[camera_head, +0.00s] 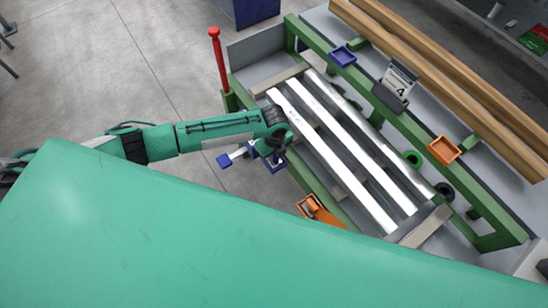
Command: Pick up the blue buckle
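The blue buckle (343,56), a small square shape with a raised rim, lies on the green rail at the table's far side, near its upper left end. My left arm comes in from the left, and my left gripper (262,153) is at the table's near left edge. It is well apart from the buckle, with the white bars between them. Small blue and white parts show around the gripper, and I cannot make out its finger gap. My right gripper is out of view.
The runout table has a green frame (318,40) and white bars (340,160). A red post (218,60) stands at the left corner. Wooden beams (440,70) lie behind.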

